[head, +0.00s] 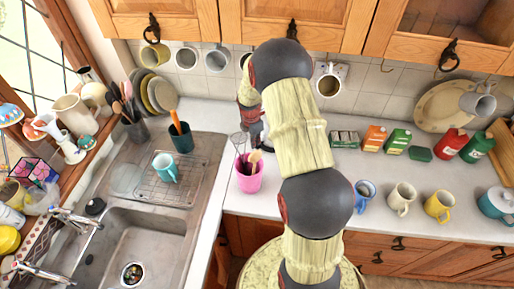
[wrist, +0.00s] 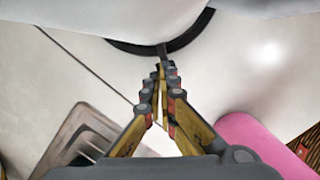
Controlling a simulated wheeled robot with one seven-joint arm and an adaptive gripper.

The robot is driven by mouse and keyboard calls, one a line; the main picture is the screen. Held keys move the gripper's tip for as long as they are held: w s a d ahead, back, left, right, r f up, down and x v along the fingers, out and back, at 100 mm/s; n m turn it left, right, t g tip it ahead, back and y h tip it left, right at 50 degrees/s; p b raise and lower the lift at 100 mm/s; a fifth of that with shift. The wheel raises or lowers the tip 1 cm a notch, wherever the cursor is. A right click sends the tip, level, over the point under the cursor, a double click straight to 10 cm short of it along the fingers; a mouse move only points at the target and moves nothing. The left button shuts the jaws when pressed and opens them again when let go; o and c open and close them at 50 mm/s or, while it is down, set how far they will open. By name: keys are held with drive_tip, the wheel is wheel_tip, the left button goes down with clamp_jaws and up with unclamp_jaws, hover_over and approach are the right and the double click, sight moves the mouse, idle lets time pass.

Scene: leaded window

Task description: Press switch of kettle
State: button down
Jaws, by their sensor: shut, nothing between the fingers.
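The kettle seems to be the large pale rounded body (wrist: 115,14) at the top of the wrist view, with a dark curved base rim (wrist: 188,38) under it. I cannot make it out in the head view, where my arm covers that part of the counter. My gripper (wrist: 161,72) is shut and empty, its fingertips pointing at the kettle's lower edge. A small dark piece (wrist: 163,52), possibly the switch, shows just beyond the fingertips. I cannot tell whether they touch it.
A pink utensil pot (head: 249,176) stands left of my arm; it also shows at the lower right of the wrist view (wrist: 262,143). The sink (head: 142,246) is at left. Mugs (head: 402,198) and boxes (head: 374,138) stand to the right. Cups hang below the cabinets.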

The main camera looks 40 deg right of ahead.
drive_tip(key=shift+g+y, duration=0.3)
drive_tip(key=shift+g, duration=0.1)
drive_tip(key=s+f, duration=0.1)
drive_tip(key=a+f, duration=0.1)
drive_tip(key=s+f, duration=0.1)
drive_tip(key=shift+s+a+f, duration=0.2)
drive_tip(key=shift+s+a, duration=0.05)
drive_tip(key=shift+s, duration=0.05)
drive_tip(key=shift+a+r+p, duration=0.2)
drive_tip(key=shift+a+p, duration=0.25)
drive_tip(key=a, duration=0.1)
drive_tip(key=w+a, duration=0.1)
drive_tip(key=shift+a+r, duration=0.15)
drive_tip(key=shift+a, duration=0.2)
drive_tip(key=shift+w+a, duration=0.2)
drive_tip(key=shift+w, duration=0.15)
drive_tip(key=shift+w+d+r, duration=0.2)
drive_tip(key=shift+d, duration=0.3)
drive_tip(key=shift+w+d+r, duration=0.15)
drive_tip(key=shift+d+r, duration=0.05)
drive_tip(key=shift+d, duration=0.25)
drive_tip(key=shift+s+r, duration=0.3)
drive_tip(key=shift+r, duration=0.55)
wheel_tip(320, 180, up, 8)
drive_tip(key=w+a, duration=0.1)
drive_tip(key=a, duration=0.1)
drive_tip(key=shift+t, duration=0.3)
drive_tip(key=shift+w, duration=0.15)
